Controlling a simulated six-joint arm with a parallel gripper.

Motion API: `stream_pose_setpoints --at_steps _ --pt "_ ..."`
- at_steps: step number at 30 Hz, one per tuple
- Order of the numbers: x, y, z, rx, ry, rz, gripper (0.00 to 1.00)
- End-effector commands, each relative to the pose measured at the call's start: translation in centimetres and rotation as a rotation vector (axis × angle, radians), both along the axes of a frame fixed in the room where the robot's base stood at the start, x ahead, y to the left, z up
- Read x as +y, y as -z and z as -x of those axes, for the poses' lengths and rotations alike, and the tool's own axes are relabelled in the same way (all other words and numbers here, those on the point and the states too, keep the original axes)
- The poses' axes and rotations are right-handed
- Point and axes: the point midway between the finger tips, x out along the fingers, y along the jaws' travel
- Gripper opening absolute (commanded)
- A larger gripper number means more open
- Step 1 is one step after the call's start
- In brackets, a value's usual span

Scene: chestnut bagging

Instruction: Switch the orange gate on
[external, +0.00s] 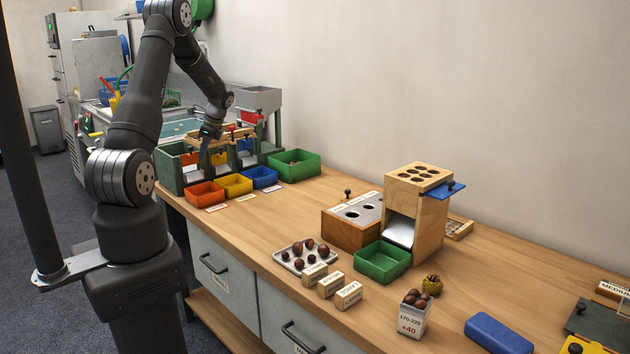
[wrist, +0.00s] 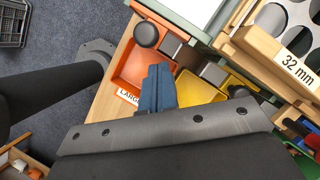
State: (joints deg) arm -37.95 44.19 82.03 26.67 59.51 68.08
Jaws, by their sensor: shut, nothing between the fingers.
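In the external view the grading machine (external: 167,172) stands at the far left end of the bench. An orange panel (external: 189,159), apparently the orange gate, shows in its front above the orange bin (external: 205,194). My gripper (external: 209,133) is above the machine's front, near that gate. In the wrist view my gripper (wrist: 157,88) is shut and empty, its blue fingertips over the edge between the orange bin (wrist: 132,68) and the yellow bin (wrist: 197,90). A black round knob (wrist: 146,34) is just beyond the fingers, above the orange bin. The gate's exact position is hard to tell.
A sieve plate labelled 32 mm (wrist: 297,66) lies close on the right. A second black knob (wrist: 238,92) is near the yellow bin. A blue bin (external: 262,177) and a green bin (external: 295,163) stand further right.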

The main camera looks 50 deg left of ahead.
Motion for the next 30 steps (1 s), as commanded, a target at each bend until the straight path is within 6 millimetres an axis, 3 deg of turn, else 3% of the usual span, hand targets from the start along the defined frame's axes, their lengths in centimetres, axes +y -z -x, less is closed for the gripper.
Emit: stream_pose_setpoints --at_steps 6,17,24,30 --pt "1.0 -1.3 1.1 0.001 -0.001 0.001 0.00" --pt "1.1 -1.5 1.2 0.002 0.000 0.002 0.00" --pt "1.6 -3.3 1.7 0.001 -0.002 -0.001 0.00" --pt "1.8 -3.4 1.8 0.003 -0.002 -0.004 0.00"
